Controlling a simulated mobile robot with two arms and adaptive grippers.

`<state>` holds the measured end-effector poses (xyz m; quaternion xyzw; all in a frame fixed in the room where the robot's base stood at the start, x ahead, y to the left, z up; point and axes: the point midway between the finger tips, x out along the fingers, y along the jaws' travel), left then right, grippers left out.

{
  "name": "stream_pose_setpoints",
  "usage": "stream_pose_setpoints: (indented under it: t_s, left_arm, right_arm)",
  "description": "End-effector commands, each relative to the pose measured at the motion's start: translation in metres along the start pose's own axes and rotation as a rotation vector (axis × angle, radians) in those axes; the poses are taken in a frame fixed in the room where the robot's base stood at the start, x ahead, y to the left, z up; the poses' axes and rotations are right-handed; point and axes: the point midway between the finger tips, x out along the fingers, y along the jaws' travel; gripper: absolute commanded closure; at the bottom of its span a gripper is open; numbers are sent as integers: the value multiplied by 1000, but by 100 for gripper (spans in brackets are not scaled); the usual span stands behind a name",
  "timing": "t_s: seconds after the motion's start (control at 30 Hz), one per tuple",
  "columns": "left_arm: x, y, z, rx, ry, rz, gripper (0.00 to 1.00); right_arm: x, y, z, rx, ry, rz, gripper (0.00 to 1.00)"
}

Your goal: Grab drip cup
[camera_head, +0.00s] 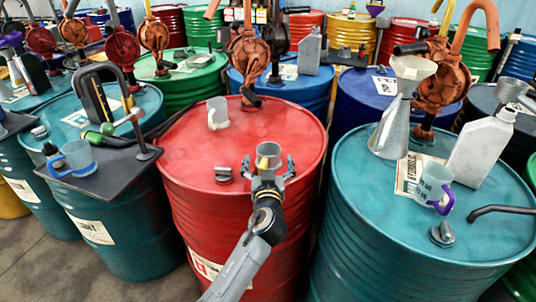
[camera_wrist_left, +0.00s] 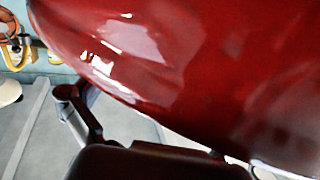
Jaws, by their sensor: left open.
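My left gripper (camera_head: 268,166) is over the near part of the red drum's top (camera_head: 232,146), its two fingers spread apart. A small metal cup with a yellowish inside (camera_head: 268,152) stands upright between the fingers, its lower part hidden by the gripper. I cannot tell whether the fingers touch it. A pale grey cup (camera_head: 217,113) is farther back on the same drum. Which of them is the drip cup is not marked. The left wrist view shows mostly a glossy red surface (camera_wrist_left: 150,50) and a dark gripper part (camera_wrist_left: 150,163); no cup is recognisable there. My right gripper is not in view.
A cap (camera_head: 223,174) lies left of the gripper, and a rusty hand pump (camera_head: 248,60) rises behind. The teal drum at right bears a funnel (camera_head: 392,130), a white jug (camera_head: 480,148) and a purple-handled mug (camera_head: 432,187). A blue mug (camera_head: 75,158) is on the left tray.

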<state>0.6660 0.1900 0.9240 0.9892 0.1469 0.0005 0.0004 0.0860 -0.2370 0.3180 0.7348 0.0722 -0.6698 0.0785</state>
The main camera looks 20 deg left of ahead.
Motion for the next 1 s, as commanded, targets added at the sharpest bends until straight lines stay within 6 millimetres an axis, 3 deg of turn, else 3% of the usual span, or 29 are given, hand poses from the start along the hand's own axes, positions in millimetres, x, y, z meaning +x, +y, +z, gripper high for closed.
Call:
stream_pose_setpoints:
  t_s: [0.2, 0.47, 0.77, 1.0]
  left_arm:
    - [24, 0, -2, 2, 0, 0, 4]
    - [25, 1, -1, 1, 0, 1, 6]
    - [25, 1, -1, 1, 0, 1, 66]
    - [25, 1, -2, 0, 1, 1, 66]
  right_arm:
    - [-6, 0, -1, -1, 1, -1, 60]
    - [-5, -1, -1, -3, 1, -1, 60]
    - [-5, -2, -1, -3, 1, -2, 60]
    - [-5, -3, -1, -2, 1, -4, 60]
